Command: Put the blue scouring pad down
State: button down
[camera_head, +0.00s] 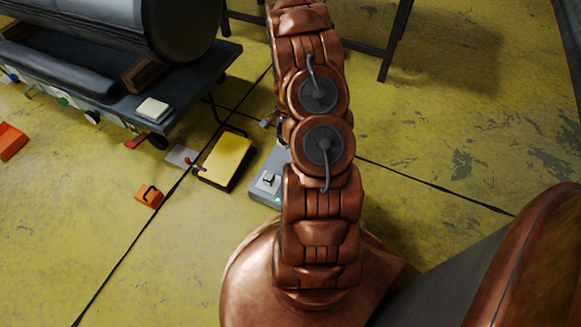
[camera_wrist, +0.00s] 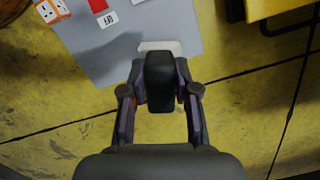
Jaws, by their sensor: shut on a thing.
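In the wrist view my gripper (camera_wrist: 160,82) is shut on a dark, rounded block (camera_wrist: 160,72), with one finger on each side. The block looks almost black, so I cannot tell whether it is the blue scouring pad. No clearly blue pad shows elsewhere. The held block is above or over the lower edge of a grey panel (camera_wrist: 125,45), with a pale patch (camera_wrist: 175,46) just beyond it. I cannot tell the height or any contact.
A dark cart (camera_head: 190,75) carries a large cylinder (camera_head: 180,25) and a pale pad (camera_head: 153,108). A yellow platform (camera_head: 227,158), a grey box (camera_head: 267,185) and an orange piece (camera_head: 149,196) lie on the floor. Yellow floor (camera_head: 435,130) is open at right.

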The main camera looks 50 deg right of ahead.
jog(key=shift+s+d+f+m+b, duration=0.15)
jog(key=shift+s+d+f+b, duration=0.15)
jog(key=shift+f, duration=0.3)
jog(key=shift+s+d+f+m+b, duration=0.2)
jog(key=shift+d+f, duration=0.15)
jog(key=shift+f, duration=0.2)
jog(key=shift+f+b, duration=1.85)
jog(key=shift+f, duration=2.95)
jog(key=c, duration=0.9)
grip_release()
jog(key=shift+f, duration=0.15)
jog(key=shift+o, duration=0.2)
jog(key=shift+w, duration=0.1)
